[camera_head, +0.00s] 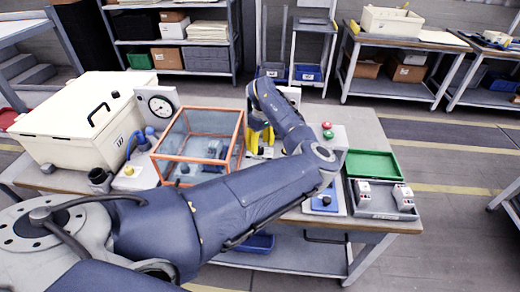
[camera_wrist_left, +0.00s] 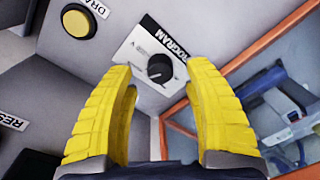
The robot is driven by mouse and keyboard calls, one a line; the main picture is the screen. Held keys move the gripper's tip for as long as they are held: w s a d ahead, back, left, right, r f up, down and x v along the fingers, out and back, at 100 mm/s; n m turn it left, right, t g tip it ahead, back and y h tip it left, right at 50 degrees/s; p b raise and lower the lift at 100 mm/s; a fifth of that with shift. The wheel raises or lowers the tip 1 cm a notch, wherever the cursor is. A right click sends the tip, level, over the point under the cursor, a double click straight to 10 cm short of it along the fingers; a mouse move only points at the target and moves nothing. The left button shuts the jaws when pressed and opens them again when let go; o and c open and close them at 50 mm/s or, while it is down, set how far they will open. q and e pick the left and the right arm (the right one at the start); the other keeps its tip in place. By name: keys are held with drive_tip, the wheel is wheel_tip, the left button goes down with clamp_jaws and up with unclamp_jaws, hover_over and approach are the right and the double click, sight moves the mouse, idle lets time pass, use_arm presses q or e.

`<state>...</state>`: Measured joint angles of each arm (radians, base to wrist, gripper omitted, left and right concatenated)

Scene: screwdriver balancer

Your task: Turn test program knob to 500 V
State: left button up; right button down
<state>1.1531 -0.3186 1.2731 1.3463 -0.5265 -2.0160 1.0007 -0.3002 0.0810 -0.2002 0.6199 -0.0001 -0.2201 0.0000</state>
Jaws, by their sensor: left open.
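The test program knob (camera_wrist_left: 159,68) is a round black knob on a white plate (camera_wrist_left: 140,48) beside a black label ending in "ROGRAM", in the left wrist view. Its voltage marks are too small to read. My left gripper (camera_wrist_left: 163,75) is open, with its yellow fingers on either side of the knob's place in the picture; I cannot tell if they touch it. My right gripper is not in view.
The orange-framed clear box (camera_head: 165,172) stands left of the gripper. A yellow button (camera_wrist_left: 76,22) is near the knob. A cream case (camera_head: 70,125) and dial gauge (camera_head: 160,105) are farther left; a green tray (camera_head: 373,164) and a grey tray (camera_head: 378,212) lie right.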

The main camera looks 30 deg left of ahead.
use_arm(q)
drive_tip(key=shift+f, duration=1.15)
drive_tip(key=shift+o, duration=0.2)
clamp_jaws()
